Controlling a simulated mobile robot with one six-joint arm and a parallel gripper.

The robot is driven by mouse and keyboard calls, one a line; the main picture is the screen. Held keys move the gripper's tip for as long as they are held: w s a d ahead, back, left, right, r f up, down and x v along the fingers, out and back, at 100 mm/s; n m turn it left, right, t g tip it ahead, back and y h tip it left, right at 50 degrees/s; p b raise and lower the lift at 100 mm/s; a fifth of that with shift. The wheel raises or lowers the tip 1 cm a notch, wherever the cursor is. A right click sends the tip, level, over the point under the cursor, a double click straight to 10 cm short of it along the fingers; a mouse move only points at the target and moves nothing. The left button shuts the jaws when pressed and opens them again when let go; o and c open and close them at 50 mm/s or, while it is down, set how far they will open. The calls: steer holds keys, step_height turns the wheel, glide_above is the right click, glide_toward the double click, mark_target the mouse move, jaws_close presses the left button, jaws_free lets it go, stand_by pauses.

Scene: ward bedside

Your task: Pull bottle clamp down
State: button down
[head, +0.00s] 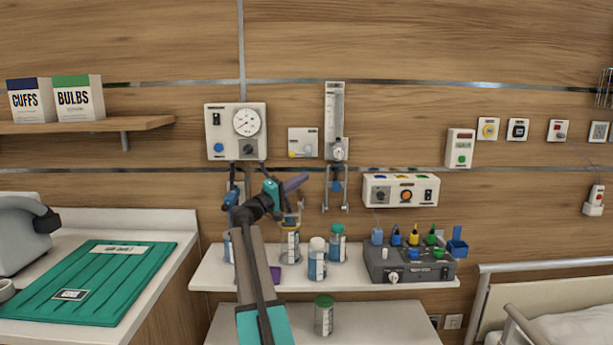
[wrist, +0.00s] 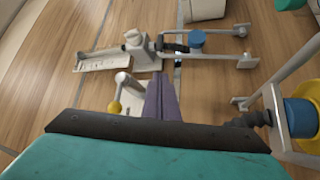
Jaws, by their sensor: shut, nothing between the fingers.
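Two grey clamp frames with blue parts hang on the wall. One (head: 337,186) hangs under the flowmeter (head: 335,117); its blue part (wrist: 196,38) shows at the top in the wrist view. The other (head: 232,193) hangs under the round gauge unit and is partly hidden by my arm; its blue part (wrist: 302,117) seems to be the one at the lower right in the wrist view. Which one is the bottle clamp I cannot tell. My gripper (head: 296,183) is shut and empty, its purple fingers (wrist: 162,103) between the two frames, apparently touching neither.
The gauge unit (head: 236,131) and a small panel with a yellow knob (head: 303,142) are on the wall above. Below, a white shelf (head: 215,275) holds several bottles and a grey control box (head: 410,265). A green-lidded jar (head: 324,315) stands lower down.

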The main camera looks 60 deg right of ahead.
steer(key=shift+p+x, duration=0.75)
steer(key=shift+x, duration=4.05)
steer(key=shift+a+f+b, duration=0.1)
steer(key=shift+a+b, duration=0.1)
steer(key=shift+b, duration=0.1)
